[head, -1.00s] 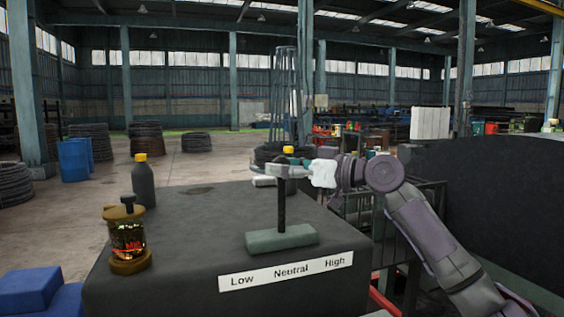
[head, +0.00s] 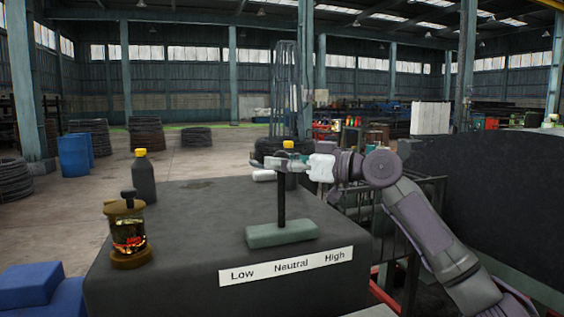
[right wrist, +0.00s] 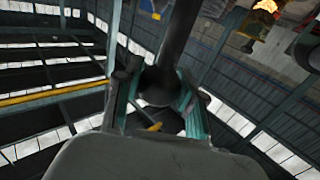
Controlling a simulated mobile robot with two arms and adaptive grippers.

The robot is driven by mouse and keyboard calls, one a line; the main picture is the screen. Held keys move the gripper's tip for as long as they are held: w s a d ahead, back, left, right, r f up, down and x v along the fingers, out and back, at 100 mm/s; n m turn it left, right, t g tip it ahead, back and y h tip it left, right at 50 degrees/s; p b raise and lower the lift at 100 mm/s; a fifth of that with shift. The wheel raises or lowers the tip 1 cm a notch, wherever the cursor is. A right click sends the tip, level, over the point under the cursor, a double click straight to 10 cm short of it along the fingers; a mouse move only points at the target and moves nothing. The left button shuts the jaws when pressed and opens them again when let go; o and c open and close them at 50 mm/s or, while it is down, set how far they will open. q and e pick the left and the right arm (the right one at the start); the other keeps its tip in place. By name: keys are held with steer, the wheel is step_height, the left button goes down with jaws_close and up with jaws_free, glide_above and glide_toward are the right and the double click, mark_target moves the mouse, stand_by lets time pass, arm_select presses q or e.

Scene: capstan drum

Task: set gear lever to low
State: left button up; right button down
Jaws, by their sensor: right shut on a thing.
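The gear lever (head: 281,206) is a dark rod standing about upright from the middle of a grey-green base block (head: 283,235). It stands behind the word Neutral on the white label strip (head: 286,266), which reads Low, Neutral, High from left to right. My right gripper (head: 274,163) reaches in from the right and is shut on the lever's top end. In the right wrist view the dark rod and its rounded end (right wrist: 160,85) sit between the two fingers. The fingers partly hide the lever's top in the head view. My left gripper is not in view.
A brass lantern-like jar (head: 128,232) stands at the left edge of the dark housing (head: 190,240). A black bottle with a yellow cap (head: 143,178) stands behind it. A similar bottle (head: 291,180) is behind the lever. The housing top left of the lever is clear.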

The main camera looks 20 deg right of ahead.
steer(key=shift+a+r+p, duration=0.2)
steer(key=shift+a+p, duration=0.3)
steer(key=shift+p, duration=0.05)
steer(key=a+f+n+g+h+p, duration=0.2)
steer(key=a+n+h+p, duration=0.1)
steer(key=a+p, duration=0.4)
steer(key=shift+s+f+n+h, duration=0.15)
steer(key=shift+f+n+h, duration=0.1)
steer(key=shift+n+h, duration=0.05)
steer(key=c, duration=1)
jaws_free()
steer(key=shift+f, duration=0.1)
steer(key=shift+c, duration=0.2)
steer(key=o, duration=0.4)
steer(key=shift+a, duration=0.15)
steer(key=shift+c, duration=0.2)
